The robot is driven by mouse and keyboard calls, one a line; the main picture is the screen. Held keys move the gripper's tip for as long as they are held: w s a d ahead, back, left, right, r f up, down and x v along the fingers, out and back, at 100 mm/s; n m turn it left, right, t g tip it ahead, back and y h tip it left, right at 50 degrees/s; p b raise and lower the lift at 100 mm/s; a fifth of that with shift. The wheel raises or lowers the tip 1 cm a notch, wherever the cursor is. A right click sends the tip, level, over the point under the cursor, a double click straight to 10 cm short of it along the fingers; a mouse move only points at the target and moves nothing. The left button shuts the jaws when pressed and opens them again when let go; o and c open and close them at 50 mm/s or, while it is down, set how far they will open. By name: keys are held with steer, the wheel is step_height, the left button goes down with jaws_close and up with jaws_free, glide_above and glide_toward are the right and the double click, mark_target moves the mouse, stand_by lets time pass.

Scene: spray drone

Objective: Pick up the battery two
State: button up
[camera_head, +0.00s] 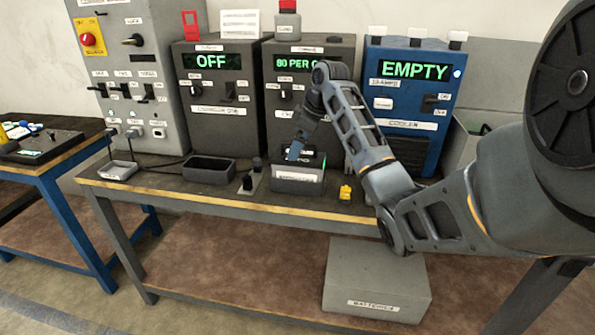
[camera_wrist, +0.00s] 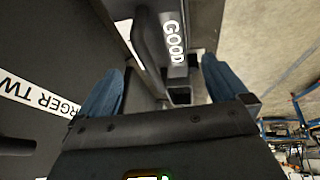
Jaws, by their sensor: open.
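A battery sits in the tray in front of the middle charger, with a white label on the front (camera_head: 298,174); its name is too small to read. My gripper (camera_head: 296,151) points down just above it, and my arm hides part of the battery's top. In the wrist view the battery's top (camera_wrist: 184,68) shows a "GOOD" readout and a dark handle (camera_wrist: 150,42). My blue fingers (camera_wrist: 160,85) are open, one on each side of the handle's near end. I cannot tell whether they touch it.
The charger (camera_head: 283,60) reading "80 PER C..." stands behind the battery, partly hidden by my arm. Left of it is a charger (camera_head: 210,90) reading "OFF" with an empty tray (camera_head: 209,171). The blue cooler (camera_head: 405,105) reads "EMPTY". A yellow item (camera_head: 345,192) lies right of the battery.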

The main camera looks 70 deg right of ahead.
mark_target(299, 165)
steer(key=shift+x, duration=1.9)
steer(key=shift+s, duration=0.1)
steer(key=shift+c, duration=0.4)
jaws_close()
steer(key=shift+r, duration=0.2)
